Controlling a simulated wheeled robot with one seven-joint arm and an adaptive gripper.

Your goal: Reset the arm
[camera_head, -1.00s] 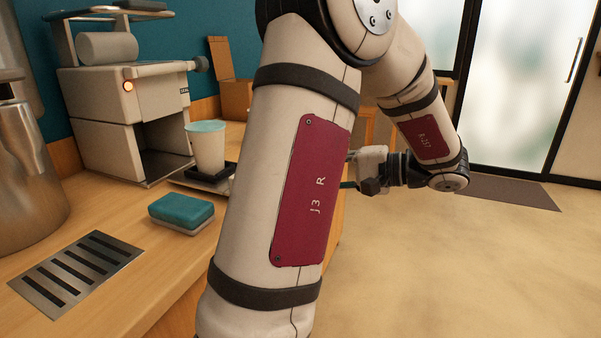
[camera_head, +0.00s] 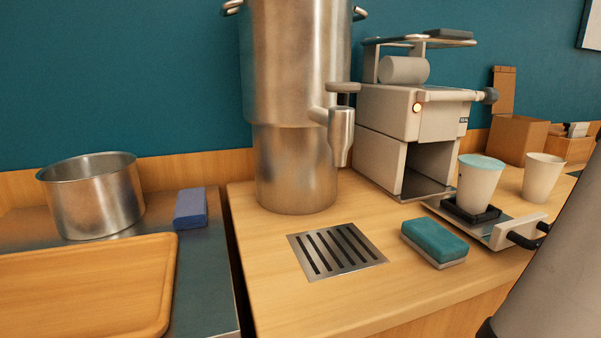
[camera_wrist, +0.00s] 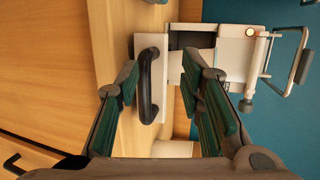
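My gripper (camera_wrist: 161,72) shows in the wrist view with its two green-padded fingers apart and nothing held between them. The black handle (camera_wrist: 149,86) of a tray shows in the gap between the fingers; I cannot tell its exact distance from them. In the head view only a pale link of my arm shows, at the lower right edge. My gripper is out of that view.
The tray (camera_head: 504,234) carries a teal-topped cup (camera_head: 479,184) at the counter's right, with a white cup (camera_head: 542,178) nearby. A coffee machine (camera_head: 433,112), metal urn (camera_head: 295,80), teal sponge (camera_head: 434,241) and drain grate (camera_head: 337,250) stand around. A pot (camera_head: 92,197) is left.

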